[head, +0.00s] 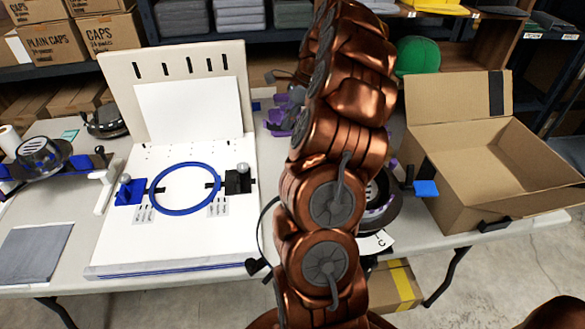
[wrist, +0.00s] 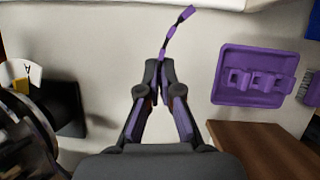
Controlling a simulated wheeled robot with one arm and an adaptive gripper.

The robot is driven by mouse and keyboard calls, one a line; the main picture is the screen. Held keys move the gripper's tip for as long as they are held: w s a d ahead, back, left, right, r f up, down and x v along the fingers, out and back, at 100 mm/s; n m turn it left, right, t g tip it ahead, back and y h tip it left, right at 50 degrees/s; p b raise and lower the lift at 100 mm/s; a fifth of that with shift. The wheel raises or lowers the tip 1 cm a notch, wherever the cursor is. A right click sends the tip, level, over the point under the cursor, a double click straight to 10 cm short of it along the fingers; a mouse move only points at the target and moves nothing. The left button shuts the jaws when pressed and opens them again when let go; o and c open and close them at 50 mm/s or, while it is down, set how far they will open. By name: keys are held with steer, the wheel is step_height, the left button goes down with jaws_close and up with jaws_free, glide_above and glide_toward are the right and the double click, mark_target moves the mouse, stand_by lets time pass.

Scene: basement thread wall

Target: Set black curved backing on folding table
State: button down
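The folding table (head: 84,230) is a pale grey top with dark legs across the head view, partly hidden by my copper arm. My gripper (wrist: 160,72) is over its surface in the wrist view, with its fingertips close together. A thin, curved dark strip with purple patches (wrist: 170,36) runs out from between the fingertips, seemingly pinched. I cannot tell for certain whether it is the black curved backing. In the head view, my arm mostly hides the gripper. A black curved band (head: 262,226) also shows left of my arm at the table's front.
A white board with a blue hoop (head: 185,211) fills the left half of the table. An open cardboard box (head: 465,190) stands at the right. A purple tray (wrist: 225,95) lies right of my gripper, and a black block (wrist: 68,108) left of it.

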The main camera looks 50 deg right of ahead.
steer(key=shift+s+d+f+m+b, duration=0.4)
steer(key=shift+s+d+f+m, duration=0.35)
steer(key=shift+f, duration=4.9)
steer(key=shift+f, duration=0.1)
steer(key=c, duration=1.3)
jaws_free()
steer(key=v, duration=1.2)
steer(key=shift+s+a, duration=0.1)
steer(key=shift+s, duration=0.05)
